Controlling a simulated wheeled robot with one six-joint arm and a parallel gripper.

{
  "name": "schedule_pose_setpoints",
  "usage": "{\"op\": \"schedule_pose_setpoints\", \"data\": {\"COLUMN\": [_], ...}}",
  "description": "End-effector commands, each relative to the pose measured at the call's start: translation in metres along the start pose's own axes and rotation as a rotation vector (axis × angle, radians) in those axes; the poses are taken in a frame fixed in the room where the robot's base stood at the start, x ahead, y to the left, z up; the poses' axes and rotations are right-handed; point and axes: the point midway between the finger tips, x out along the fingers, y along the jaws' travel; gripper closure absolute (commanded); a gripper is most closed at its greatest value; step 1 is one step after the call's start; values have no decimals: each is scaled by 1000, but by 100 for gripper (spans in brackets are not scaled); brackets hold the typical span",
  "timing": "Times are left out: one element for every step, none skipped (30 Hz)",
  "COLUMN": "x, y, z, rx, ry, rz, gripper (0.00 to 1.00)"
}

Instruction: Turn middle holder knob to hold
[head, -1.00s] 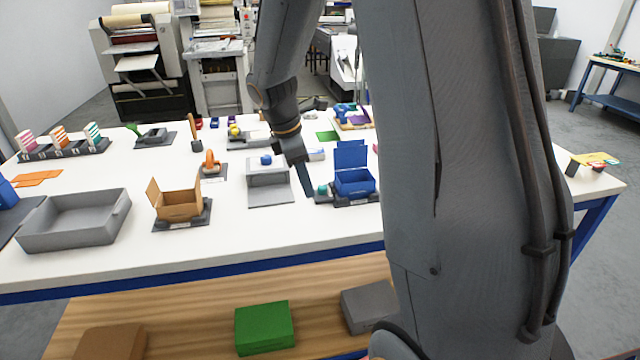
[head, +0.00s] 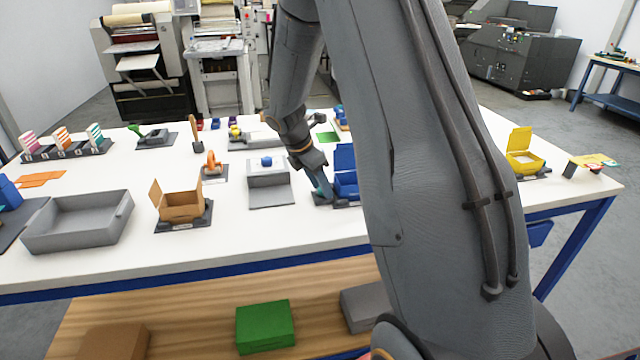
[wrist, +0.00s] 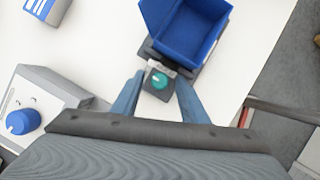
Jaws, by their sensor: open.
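The middle holder is an open blue box (head: 345,186) on a dark base with a teal knob. In the wrist view the blue box (wrist: 192,38) is at the top, with the round teal knob (wrist: 158,80) on the base just below it. A pale mark shows on the knob, but I cannot read its setting. My gripper (wrist: 158,100) is open, with one blue-grey finger on each side of the knob. I cannot tell whether the fingers touch it. In the head view my gripper (head: 321,190) is down at the holder's left side and largely hides the knob.
A grey device with a blue knob (head: 267,161) stands left of the holder; its blue knob (wrist: 22,121) also shows in the wrist view. A tan box (head: 181,205) and grey tray (head: 80,222) are further left. A yellow box (head: 522,160) is at the right.

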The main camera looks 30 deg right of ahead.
Motion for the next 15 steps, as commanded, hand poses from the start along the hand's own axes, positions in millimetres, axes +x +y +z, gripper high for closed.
{"op": "schedule_pose_setpoints", "data": {"x": [1, 1, 1, 1, 1, 1, 1, 1, 1, 1, 1, 1, 1, 1, 1], "y": [0, 0, 0, 0, 0, 0, 0, 0, 0, 0, 0, 0, 0, 0, 0], "z": [0, 0, 0, 0, 0, 0, 0, 0, 0, 0, 0, 0, 0, 0, 0], "rx": [0, 0, 0, 0, 0, 0, 1, 1, 1, 1, 1, 1, 1, 1, 1], "ry": [0, 0, 0, 0, 0, 0, 0, 0, 0, 0, 0, 0, 0, 0, 0], "rz": [1, 1, 1, 1, 1, 1, 1, 1, 1, 1, 1, 1, 1, 1, 1], "gripper": [60, 60, 60, 60, 60, 60, 60, 63, 70, 75, 80, 87, 92, 97, 100]}}
